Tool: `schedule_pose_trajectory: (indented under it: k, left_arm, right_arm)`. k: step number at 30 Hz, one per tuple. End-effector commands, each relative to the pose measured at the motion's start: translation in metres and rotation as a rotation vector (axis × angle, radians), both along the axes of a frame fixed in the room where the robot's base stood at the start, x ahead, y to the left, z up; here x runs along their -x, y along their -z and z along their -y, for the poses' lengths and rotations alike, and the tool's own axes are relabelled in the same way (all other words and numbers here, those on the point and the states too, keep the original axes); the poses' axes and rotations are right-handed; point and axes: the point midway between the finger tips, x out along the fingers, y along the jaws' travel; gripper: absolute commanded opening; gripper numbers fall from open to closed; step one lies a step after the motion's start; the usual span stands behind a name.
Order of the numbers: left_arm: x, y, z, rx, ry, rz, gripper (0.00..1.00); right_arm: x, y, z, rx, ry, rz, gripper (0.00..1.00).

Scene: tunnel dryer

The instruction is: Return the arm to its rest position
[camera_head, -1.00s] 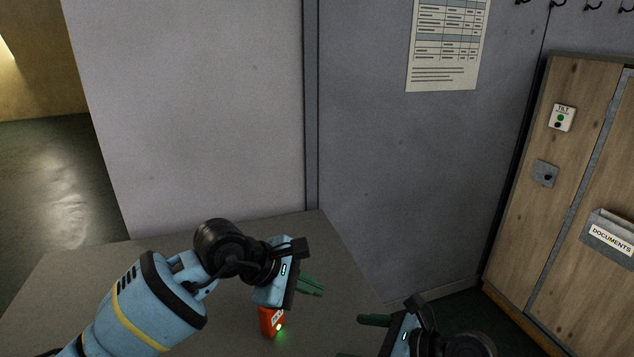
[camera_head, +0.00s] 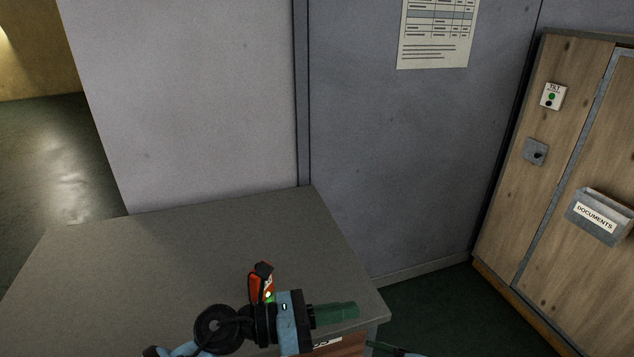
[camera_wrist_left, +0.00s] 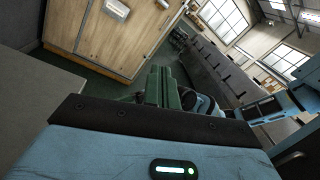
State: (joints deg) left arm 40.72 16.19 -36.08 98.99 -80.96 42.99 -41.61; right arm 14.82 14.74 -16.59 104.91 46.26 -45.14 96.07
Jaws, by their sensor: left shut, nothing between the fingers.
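My left gripper (camera_head: 336,314) is low in the head view, over the near right part of the grey table (camera_head: 170,260). Its green fingers are shut with nothing between them and point right. In the left wrist view the shut green fingers (camera_wrist_left: 162,88) show at the middle, pointing toward the wooden cabinet. An orange device (camera_head: 262,280) with a black top and a green light stands on the table just behind my left gripper, partly hidden by it. Of my right gripper only a green finger and a bit of blue show at the bottom edge, too little to tell its state.
A wooden cabinet (camera_head: 545,180) with a grey documents holder (camera_head: 598,217) stands at the right. A grey wall (camera_head: 400,150) with a paper notice (camera_head: 436,35) closes off the back. The table's left part is clear, and open floor (camera_head: 60,165) lies beyond it at the left.

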Motion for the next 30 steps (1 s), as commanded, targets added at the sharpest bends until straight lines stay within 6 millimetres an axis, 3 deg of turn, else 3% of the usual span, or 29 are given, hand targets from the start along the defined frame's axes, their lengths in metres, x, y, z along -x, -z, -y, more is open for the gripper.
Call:
schedule_pose_trajectory:
  k: [8,11,17,20,24,30]
  left_arm:
    - [0.015,0.023,-0.049,0.520,-0.252,-0.659,0.00]
    - [0.021,0.045,-0.076,0.696,-0.359,-0.897,0.00]
    - [0.051,0.112,-0.135,1.042,-0.593,-1.365,0.00]
    - [0.079,0.152,-0.163,1.214,-0.724,-1.587,0.00]
    - [0.137,0.208,-0.199,1.457,-0.923,-1.879,0.00]
    - [0.225,0.263,-0.231,1.751,-1.179,-2.177,0.00]
  right_arm:
    - [0.062,0.046,0.024,0.396,-0.132,0.239,0.78]
    - [0.086,0.059,0.032,0.548,-0.200,0.316,0.78]
    - [0.137,0.079,0.050,0.854,-0.368,0.452,0.78]
    - [0.164,0.087,0.059,1.006,-0.471,0.512,0.78]
    - [0.202,0.093,0.071,1.215,-0.634,0.593,0.78]
    - [0.247,0.095,0.084,1.445,-0.858,0.683,0.78]
